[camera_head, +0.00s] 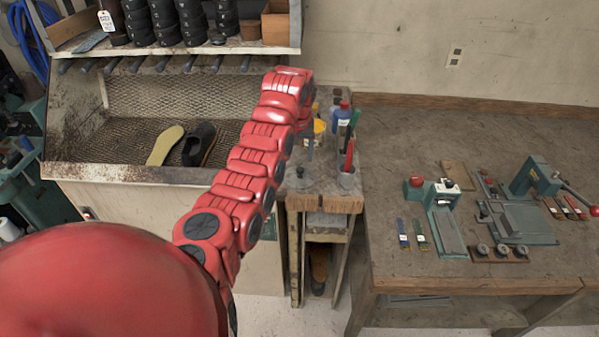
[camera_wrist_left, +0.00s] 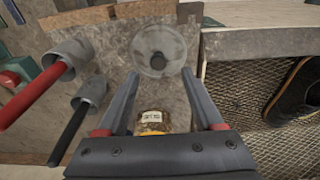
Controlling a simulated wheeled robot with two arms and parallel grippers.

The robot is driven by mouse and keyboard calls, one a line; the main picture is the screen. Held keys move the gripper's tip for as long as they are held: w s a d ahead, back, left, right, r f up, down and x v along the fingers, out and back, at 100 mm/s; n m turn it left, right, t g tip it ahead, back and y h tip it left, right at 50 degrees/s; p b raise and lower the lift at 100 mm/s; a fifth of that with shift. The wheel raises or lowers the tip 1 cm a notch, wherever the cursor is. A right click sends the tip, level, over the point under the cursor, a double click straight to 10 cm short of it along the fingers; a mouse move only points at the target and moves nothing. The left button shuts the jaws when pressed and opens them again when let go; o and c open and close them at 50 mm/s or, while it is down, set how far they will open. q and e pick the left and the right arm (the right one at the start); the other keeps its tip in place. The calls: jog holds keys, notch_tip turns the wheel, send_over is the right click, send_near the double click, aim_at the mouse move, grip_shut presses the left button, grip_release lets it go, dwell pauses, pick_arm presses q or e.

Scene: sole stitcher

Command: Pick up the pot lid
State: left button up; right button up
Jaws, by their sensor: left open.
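The pot lid is a round grey disc with a dark knob. In the left wrist view the pot lid (camera_wrist_left: 176,49) lies flat on the worn surface, just past my fingertips. In the head view the lid (camera_head: 300,183) sits near the front left of the narrow stand, below my arm. My left gripper (camera_wrist_left: 160,74) is open and empty, its two fingers spread on either side of the lid's near part. In the head view the gripper is mostly hidden behind my red arm. My right gripper is in neither view.
A jar with a yellow-and-white label (camera_wrist_left: 152,121) shows between my fingers, nearer the palm. Metal cups (camera_wrist_left: 68,58) holding red and black handles stand to the left. A mesh tray (camera_head: 110,140) with a shoe (camera_head: 199,145) adjoins the stand. A workbench (camera_head: 400,140) lies right.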

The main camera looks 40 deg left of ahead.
aim_at(300, 168)
pick_arm(q)
jog(key=shift+w+f+p, duration=0.15)
jog(key=shift+f+p, duration=0.4)
jog(key=f, duration=0.1)
jog(key=f+p, duration=0.2)
jog(key=shift+w+a+f, duration=0.1)
jog(key=shift+w+f, duration=0.15)
jog(key=shift+f, duration=0.1)
jog(key=shift+w+f, duration=0.15)
jog(key=shift+f, duration=0.2)
grip_shut()
